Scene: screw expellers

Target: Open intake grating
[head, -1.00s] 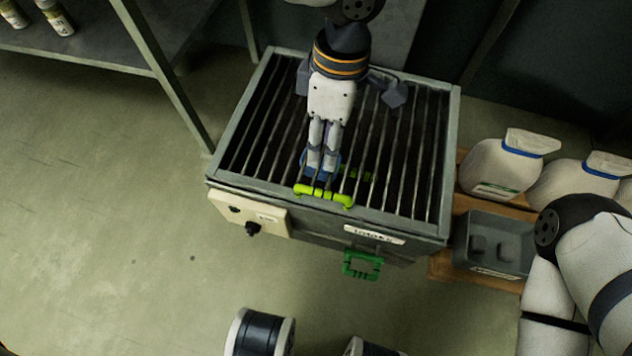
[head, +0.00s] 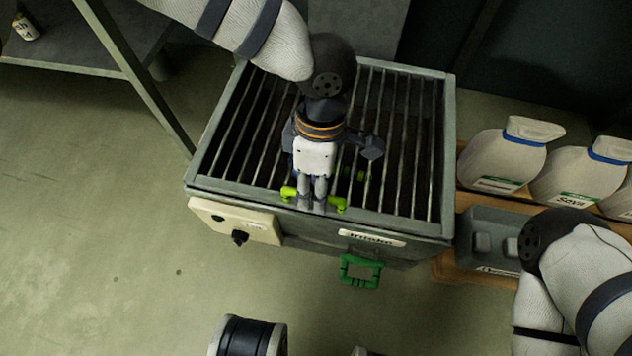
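The intake grating (head: 408,150) is a set of dark parallel bars lying flat on top of a grey metal intake box (head: 330,226). Its yellow-green handle (head: 338,205) is at the grating's front edge. My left gripper (head: 312,207) points down at this handle, and its fingers cover the handle's middle, leaving both ends showing. The fingers are close together, but whether they are clamped on the handle is not clear. My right arm shows at the right; its gripper is out of view.
The box front carries a cream control panel (head: 215,217) with a black knob (head: 239,238), an intake label (head: 372,239) and a green handle (head: 361,271). A shelf (head: 60,55) is at upper left.

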